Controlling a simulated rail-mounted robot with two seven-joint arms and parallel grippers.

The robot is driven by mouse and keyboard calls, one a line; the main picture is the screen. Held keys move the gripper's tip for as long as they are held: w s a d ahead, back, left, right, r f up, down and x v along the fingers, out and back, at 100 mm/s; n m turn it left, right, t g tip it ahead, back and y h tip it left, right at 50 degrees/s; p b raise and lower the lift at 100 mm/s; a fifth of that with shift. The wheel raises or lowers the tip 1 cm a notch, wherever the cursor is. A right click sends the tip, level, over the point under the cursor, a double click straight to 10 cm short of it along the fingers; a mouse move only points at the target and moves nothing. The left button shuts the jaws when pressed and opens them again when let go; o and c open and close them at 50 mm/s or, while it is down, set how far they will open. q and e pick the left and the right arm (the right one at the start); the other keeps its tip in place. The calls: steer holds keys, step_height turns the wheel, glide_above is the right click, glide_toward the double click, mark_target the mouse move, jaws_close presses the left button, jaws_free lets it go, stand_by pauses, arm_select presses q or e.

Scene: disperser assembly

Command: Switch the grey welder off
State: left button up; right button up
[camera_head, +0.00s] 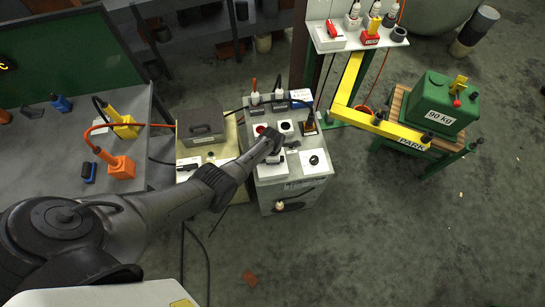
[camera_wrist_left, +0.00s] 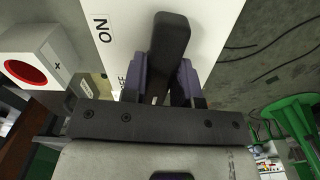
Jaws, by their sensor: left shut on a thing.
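The grey welder (camera_head: 264,195) is a grey cabinet in the middle of the head view, with sockets, plugs and white panels on top. My left gripper (camera_head: 277,137) reaches over its top from the left. In the left wrist view, my left gripper (camera_wrist_left: 165,82) is shut on a black switch lever (camera_wrist_left: 170,38), with a purple-grey finger on each side. The lever stands in front of a white panel (camera_wrist_left: 128,20) marked "ON" at its upper left. Part of an "OFF" label shows lower down, mostly hidden by the gripper. My right gripper is not in view.
A dark grey box (camera_head: 202,124) stands left of the welder. A yellow post (camera_head: 346,85) and a green 90 kg weight (camera_head: 438,98) stand right. Cables hang around the welder; the floor in front is mostly clear.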

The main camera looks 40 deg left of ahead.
arm_select(q)
steer(key=shift+w+n, duration=0.1)
steer(key=shift+n, duration=0.8)
steer(key=o, duration=0.9)
